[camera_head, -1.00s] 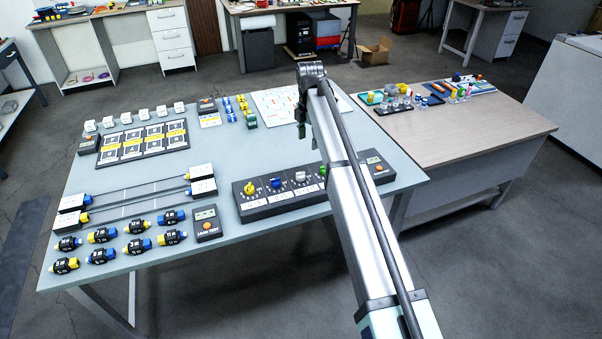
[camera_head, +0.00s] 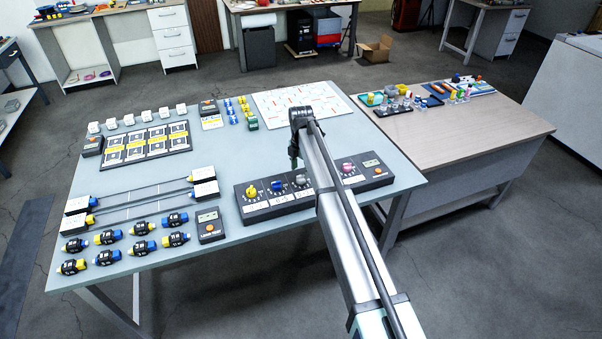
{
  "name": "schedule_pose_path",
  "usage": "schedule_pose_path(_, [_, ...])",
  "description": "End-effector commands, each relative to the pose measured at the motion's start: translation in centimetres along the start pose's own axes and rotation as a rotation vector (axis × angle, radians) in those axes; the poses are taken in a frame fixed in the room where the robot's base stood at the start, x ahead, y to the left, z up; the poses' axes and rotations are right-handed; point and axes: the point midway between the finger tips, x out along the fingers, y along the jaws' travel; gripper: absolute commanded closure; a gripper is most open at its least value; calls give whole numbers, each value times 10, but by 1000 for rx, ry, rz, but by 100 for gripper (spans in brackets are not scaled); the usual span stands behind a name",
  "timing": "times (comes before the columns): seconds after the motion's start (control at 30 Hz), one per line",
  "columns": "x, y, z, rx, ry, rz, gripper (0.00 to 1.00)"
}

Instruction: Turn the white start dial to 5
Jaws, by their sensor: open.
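The white start dial (camera_head: 301,180) sits on a dark control panel (camera_head: 262,212) at the front of the grey-blue table. It stands between a blue dial (camera_head: 277,186) and my arm. Its pointer and scale are too small to read. My gripper (camera_head: 294,163) hangs from the end of my arm, just behind and above the white dial in the picture. It is open with nothing seen in it. I cannot tell how high it is over the panel, and its fingers are small and partly hidden.
The panel also bears a yellow dial (camera_head: 250,190) and a pink dial (camera_head: 347,168). My arm covers the part between white and pink. A dark meter (camera_head: 210,226) and several connectors lie left. A white board (camera_head: 300,103) lies behind my gripper.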

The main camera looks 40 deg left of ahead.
Motion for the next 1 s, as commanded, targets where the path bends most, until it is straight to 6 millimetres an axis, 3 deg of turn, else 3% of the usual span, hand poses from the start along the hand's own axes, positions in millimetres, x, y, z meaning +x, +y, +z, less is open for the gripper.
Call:
schedule_pose_path(0.3, [32,0,0,0,0,0,39])
schedule_pose_path(0.63, [35,0,0,0,0,1,39])
schedule_pose_path(0.67, [35,0,0,0,0,1,46])
schedule_pose_path(0.8, [35,0,0,0,0,0,95])
schedule_pose_path(0.83, [35,0,0,0,0,0,99])
schedule_pose_path(1.0, [35,0,0,2,0,0,99])
